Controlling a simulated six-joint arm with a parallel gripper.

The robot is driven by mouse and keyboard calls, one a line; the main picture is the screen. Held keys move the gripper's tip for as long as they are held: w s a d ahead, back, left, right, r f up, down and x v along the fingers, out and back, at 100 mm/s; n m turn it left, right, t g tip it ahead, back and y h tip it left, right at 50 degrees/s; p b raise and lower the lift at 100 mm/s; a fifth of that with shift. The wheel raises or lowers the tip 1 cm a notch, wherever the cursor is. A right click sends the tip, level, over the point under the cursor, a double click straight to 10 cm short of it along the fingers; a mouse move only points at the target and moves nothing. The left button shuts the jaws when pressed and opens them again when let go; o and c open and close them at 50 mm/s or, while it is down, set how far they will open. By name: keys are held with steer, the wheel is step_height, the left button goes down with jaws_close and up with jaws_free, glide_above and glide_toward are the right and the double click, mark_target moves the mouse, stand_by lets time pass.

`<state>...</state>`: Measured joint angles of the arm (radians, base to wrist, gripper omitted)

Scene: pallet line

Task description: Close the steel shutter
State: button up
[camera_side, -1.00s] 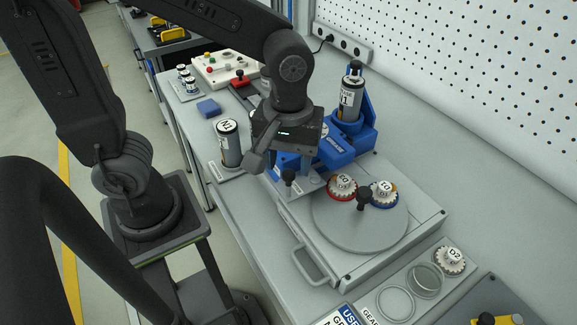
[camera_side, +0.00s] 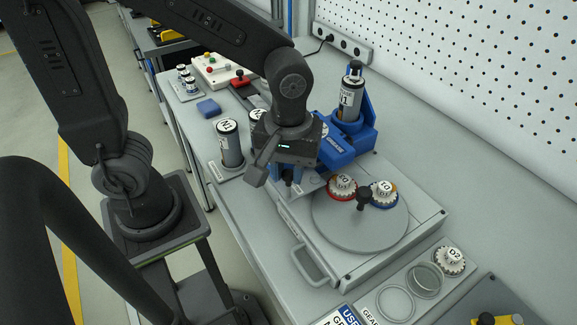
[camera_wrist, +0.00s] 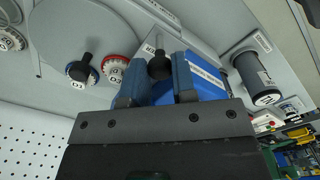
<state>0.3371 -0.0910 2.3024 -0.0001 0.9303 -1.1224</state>
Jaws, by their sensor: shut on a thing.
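The steel shutter (camera_side: 311,184) appears to be the small grey plate at the left of the round disc (camera_side: 345,228); my gripper hides part of it. It carries a black knob, seen in the wrist view (camera_wrist: 159,67). My gripper (camera_wrist: 158,72) has its two blue fingers on either side of this knob and is shut on it. In the side view my gripper (camera_side: 288,177) is low over the plate, and its body hides most of the grip. How far the shutter stands open is hidden.
On the disc are a red-rimmed gear (camera_side: 342,186), a blue-rimmed gear (camera_side: 384,193) and a black knob (camera_side: 364,200). Behind my gripper is a blue fixture (camera_side: 347,150) with a labelled can (camera_side: 351,98). Another can (camera_side: 230,145) stands to the left. A handle (camera_side: 308,268) juts from the box's front.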

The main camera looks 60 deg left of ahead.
mark_target(302, 188)
jaws_close()
steer(key=shift+w, duration=1.55)
steer(key=o, duration=0.8)
jaws_free()
steer(key=shift+o, duration=0.2)
steer(key=shift+r, duration=0.1)
step_height(302, 188, up, 14)
steer(key=shift+f, duration=0.2)
